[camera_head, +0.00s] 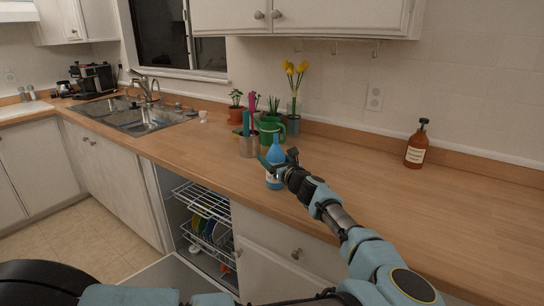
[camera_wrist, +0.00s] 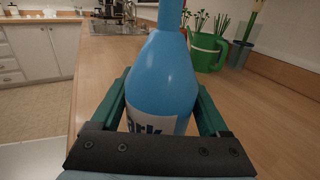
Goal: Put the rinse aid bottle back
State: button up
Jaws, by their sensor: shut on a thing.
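The rinse aid bottle is a blue bottle (camera_head: 276,151) with a narrow neck and a white label, upright over the front part of the wooden counter. My gripper (camera_head: 274,170) is shut on it. In the wrist view the blue bottle (camera_wrist: 163,75) fills the middle, between the two green fingers of my gripper (camera_wrist: 163,112). Its label is partly hidden by the gripper's body. I cannot tell whether its base touches the counter.
Behind the bottle stand a utensil cup (camera_head: 248,148), a green watering can (camera_head: 270,131) and several plants. A brown bottle (camera_head: 416,147) stands at the right. Below, the dishwasher (camera_head: 205,225) is open with racks showing. The counter (camera_head: 350,170) is clear right of my gripper.

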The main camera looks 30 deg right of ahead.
jog(key=shift+f, duration=0.1)
jog(key=shift+f, duration=0.1)
jog(key=o, duration=1.5)
jog(key=shift+r, duration=0.2)
jog(key=s+b, duration=0.2)
jog(key=s, duration=0.3)
jog(key=s+b, duration=0.2)
jog(key=s, duration=0.3)
jog(key=shift+s+d+f, duration=0.15)
jog(key=shift+s+f, duration=0.05)
jog(key=shift+s, duration=0.05)
jog(key=shift+s+r, duration=0.1)
jog(key=shift+s, duration=0.65)
jog(key=shift+s, duration=0.1)
